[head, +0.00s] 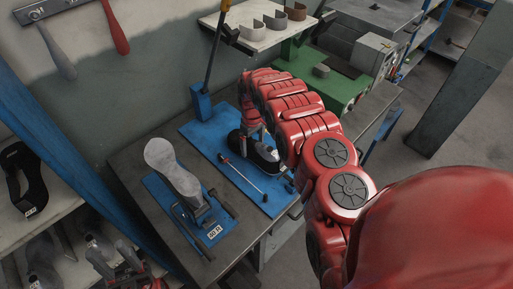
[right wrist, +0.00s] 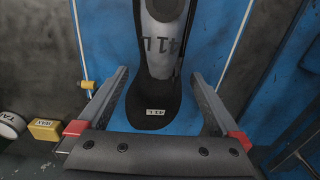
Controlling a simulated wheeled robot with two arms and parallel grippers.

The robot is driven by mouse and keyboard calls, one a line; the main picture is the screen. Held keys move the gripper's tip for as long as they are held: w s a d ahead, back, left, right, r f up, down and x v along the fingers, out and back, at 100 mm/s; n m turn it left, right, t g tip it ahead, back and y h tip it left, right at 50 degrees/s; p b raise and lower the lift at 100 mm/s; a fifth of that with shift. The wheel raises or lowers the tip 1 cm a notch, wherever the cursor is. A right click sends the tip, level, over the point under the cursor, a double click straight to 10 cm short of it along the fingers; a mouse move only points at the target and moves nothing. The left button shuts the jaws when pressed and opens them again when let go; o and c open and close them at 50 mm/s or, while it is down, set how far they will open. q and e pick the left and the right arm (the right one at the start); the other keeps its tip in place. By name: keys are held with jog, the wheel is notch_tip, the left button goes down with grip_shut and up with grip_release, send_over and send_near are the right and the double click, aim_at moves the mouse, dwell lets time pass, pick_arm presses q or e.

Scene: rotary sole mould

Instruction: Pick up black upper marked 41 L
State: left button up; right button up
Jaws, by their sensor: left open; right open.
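The black upper marked 41 L (right wrist: 152,112) lies on a blue board in the right wrist view, with a small white label at its near end and a grey inside marked 41 L. In the head view the upper (head: 264,153) is partly hidden by my right arm. My right gripper (right wrist: 160,73) is open, with one finger on each side of the upper; I see no clear contact. It also shows in the head view (head: 251,131), above the upper.
A grey last (head: 172,168) stands on a blue fixture to the left. A blue post (head: 201,104) rises behind. A green machine (head: 330,85) stands at the back right.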

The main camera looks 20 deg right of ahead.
jog(key=shift+f+p, duration=0.35)
jog(key=shift+f, duration=0.95)
jog(key=c, duration=1.1)
jog(key=shift+r, duration=0.1)
